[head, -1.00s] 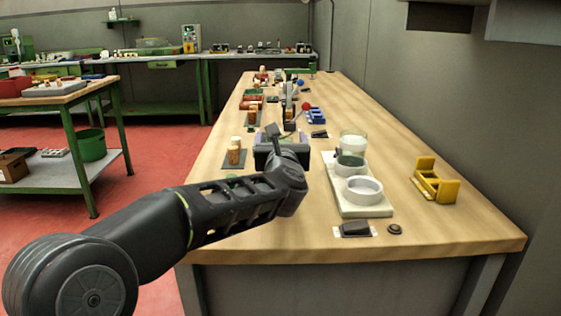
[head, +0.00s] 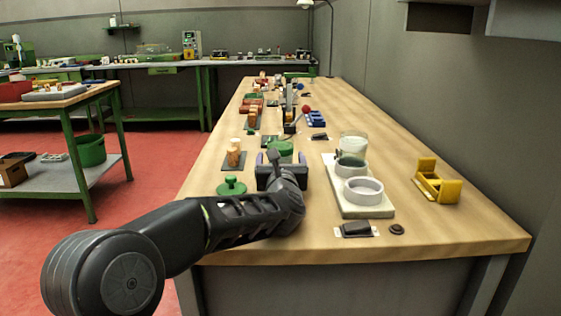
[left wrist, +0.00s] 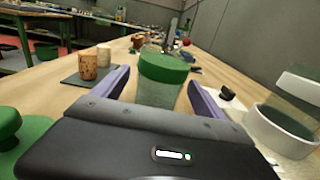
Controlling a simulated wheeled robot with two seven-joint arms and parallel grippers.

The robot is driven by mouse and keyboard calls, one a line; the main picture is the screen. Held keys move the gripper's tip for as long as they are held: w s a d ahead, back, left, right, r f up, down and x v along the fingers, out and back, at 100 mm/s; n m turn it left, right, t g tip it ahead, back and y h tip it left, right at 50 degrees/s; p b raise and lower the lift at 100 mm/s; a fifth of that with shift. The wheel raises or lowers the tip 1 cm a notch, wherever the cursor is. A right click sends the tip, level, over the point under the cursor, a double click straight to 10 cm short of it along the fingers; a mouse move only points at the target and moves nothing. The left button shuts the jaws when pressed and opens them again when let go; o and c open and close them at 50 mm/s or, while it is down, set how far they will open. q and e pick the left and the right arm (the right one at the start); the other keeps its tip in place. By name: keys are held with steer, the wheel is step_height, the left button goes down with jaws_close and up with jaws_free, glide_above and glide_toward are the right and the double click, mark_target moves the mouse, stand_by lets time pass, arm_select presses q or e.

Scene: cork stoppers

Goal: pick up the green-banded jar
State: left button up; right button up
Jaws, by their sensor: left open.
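The green-banded jar (head: 280,148) stands on the bench just beyond my left gripper (head: 280,159). In the left wrist view the jar (left wrist: 157,94) is clear glass with a wide green band around its upper part. It is upright and lies between the two purple-lined fingers of my left gripper (left wrist: 158,84), with space showing on both sides. The gripper is open and empty. The jar's lower part is hidden behind the gripper body. My right gripper is not in view.
A green knobbed lid (head: 231,186) lies left of my forearm. Corks (head: 235,157) stand on a dark mat to the left. A pale tray (head: 365,208) with a white ring and a glass jar (head: 353,143) is close on the right. A yellow holder (head: 437,187) stands farther right.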

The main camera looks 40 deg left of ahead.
arm_select(q)
steer(key=x, duration=0.4)
steer(key=shift+w+a, duration=0.1)
stand_by(0.4)
jaws_close()
stand_by(0.8)
